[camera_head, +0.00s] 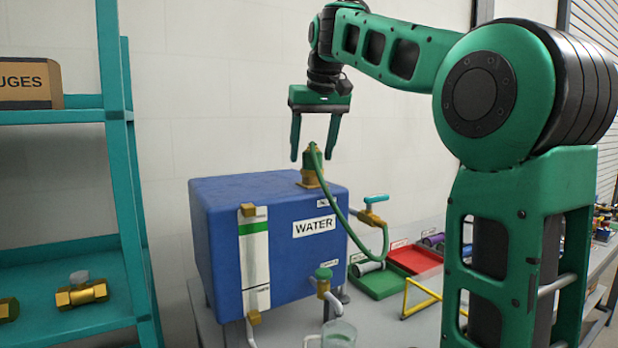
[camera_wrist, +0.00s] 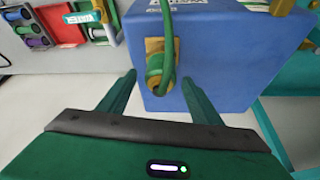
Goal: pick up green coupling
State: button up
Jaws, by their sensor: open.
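The green coupling (camera_head: 311,161) stands upright on a brass fitting on top of the blue water tank (camera_head: 221,222). A green hose (camera_head: 345,222) runs from it, down the front of the tank to the right. My gripper (camera_head: 314,158) is open and points down, with its fingertips just above and to either side of the coupling. In the wrist view the coupling (camera_wrist: 155,68) lies between and beyond the fingertips of my gripper (camera_wrist: 158,76), with the hose passing over it. I cannot tell if the fingers touch it; they look apart.
A brass valve with a teal handle (camera_head: 374,208) sits right of the tank. A green tray (camera_head: 380,283) and a red tray (camera_head: 415,259) lie on the bench. A teal shelf (camera_head: 60,247) with brass fittings stands at left. A clear beaker (camera_head: 338,333) is in front.

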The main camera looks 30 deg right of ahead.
aim_at(304, 151)
jog(key=shift+f, duration=0.25)
jog(key=c, duration=1.3)
jog(key=shift+w+r, duration=0.1)
jog(key=shift+r, duration=1.75)
jog(key=shift+a+r, duration=0.1)
jog(key=shift+r, duration=0.15)
jog(key=shift+a+r, duration=0.7)
jog(key=shift+a, duration=0.25)
jog(key=a+r, duration=0.2)
jog(key=a, duration=0.1)
jog(key=a+r, duration=0.1)
jog(key=a, duration=0.2)
jog(key=a+r, duration=0.2)
jog(key=a, duration=0.1)
jog(key=shift+s+a+r, duration=0.2)
jog(key=shift+s+r, duration=0.1)
jog(key=shift+s, duration=0.05)
